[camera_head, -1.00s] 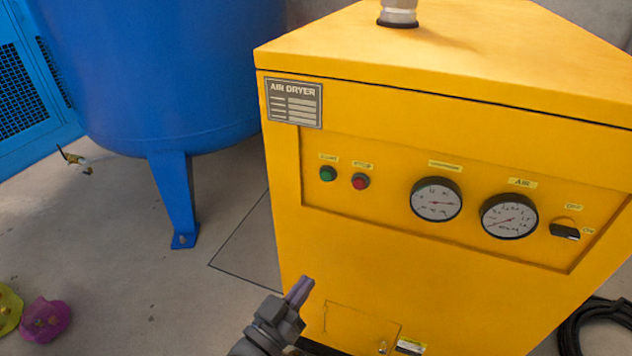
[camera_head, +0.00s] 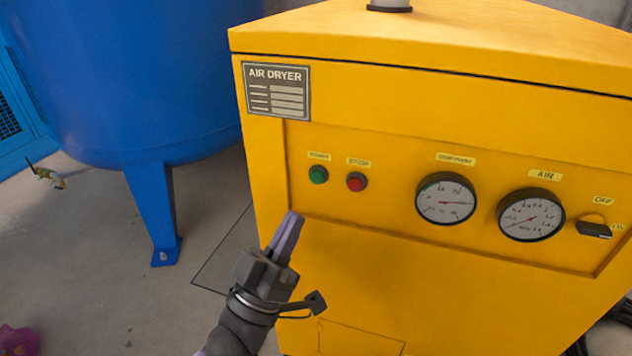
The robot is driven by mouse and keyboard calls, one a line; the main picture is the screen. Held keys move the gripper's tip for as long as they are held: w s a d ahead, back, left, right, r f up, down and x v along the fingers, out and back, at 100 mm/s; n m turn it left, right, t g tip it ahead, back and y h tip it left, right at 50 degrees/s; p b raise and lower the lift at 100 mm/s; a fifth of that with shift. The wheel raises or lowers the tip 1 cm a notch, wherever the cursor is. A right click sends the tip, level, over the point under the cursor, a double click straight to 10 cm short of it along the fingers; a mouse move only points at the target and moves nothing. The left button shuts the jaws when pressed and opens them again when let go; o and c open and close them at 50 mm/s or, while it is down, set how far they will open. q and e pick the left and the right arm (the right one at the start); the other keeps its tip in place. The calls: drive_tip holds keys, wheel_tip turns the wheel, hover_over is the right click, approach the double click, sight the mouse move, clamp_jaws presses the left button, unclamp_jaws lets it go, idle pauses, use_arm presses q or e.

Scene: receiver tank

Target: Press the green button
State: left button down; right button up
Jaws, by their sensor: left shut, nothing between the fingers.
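The green button (camera_head: 318,175) is a small round knob on the recessed front panel of the yellow air dryer (camera_head: 420,290). A red button (camera_head: 356,181) sits just to its right. Each has a small yellow label above it. My left gripper (camera_head: 291,217) is shut and empty, with its fingertips pointing up. The tips are below and a little left of the green button in the picture, apart from it. Nothing covers the button. My right gripper is not in view.
Two round gauges (camera_head: 445,198) and a black rotary switch (camera_head: 593,229) are on the panel to the right. A blue tank (camera_head: 150,80) with a leg (camera_head: 155,215) stands at the left. Bare floor (camera_head: 90,270) lies between the tank and my arm.

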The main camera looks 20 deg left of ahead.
sight(317, 177)
use_arm(q)
drive_tip(key=w+b, duration=0.3)
drive_tip(key=w, duration=0.3)
drive_tip(key=shift+w+d, duration=0.1)
drive_tip(key=shift+w, duration=0.2)
idle(1.0)
idle(0.7)
drive_tip(key=shift+w, duration=0.4)
